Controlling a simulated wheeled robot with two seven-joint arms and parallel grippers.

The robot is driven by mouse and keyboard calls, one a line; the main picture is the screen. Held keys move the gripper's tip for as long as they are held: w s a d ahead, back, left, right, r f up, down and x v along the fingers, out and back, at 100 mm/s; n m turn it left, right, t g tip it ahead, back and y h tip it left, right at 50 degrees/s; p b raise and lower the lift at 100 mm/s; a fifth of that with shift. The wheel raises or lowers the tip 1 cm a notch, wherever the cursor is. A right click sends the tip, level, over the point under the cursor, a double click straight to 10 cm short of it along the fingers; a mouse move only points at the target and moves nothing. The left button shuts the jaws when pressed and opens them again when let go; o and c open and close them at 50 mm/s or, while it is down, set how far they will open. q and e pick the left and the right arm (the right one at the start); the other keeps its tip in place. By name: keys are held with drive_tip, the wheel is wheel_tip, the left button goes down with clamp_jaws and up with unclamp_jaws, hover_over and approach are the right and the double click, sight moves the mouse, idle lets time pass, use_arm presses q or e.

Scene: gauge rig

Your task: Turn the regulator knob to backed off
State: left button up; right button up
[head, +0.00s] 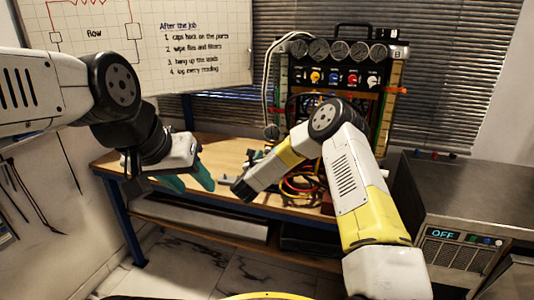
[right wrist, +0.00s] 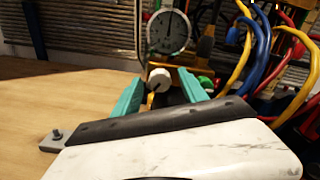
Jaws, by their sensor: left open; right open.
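The regulator knob (right wrist: 159,79) is a small pale knob with a dark mark, below a round white-faced gauge (right wrist: 168,32) in the right wrist view. My right gripper (right wrist: 160,90) is open, with one teal finger on each side of the knob in the picture. I cannot tell whether the fingers reach around it or stop short of it. In the head view my right arm hides the knob. My left gripper (head: 192,174) is open and empty, with teal fingers, in front of the bench's left part.
A panel with a row of gauges (head: 340,50) and coloured knobs stands at the back of the wooden bench (head: 222,152). Yellow, blue and red hoses (right wrist: 262,45) crowd the knob's right side. The bench left of the knob is clear. A metal unit (head: 470,190) stands at right.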

clamp_jaws()
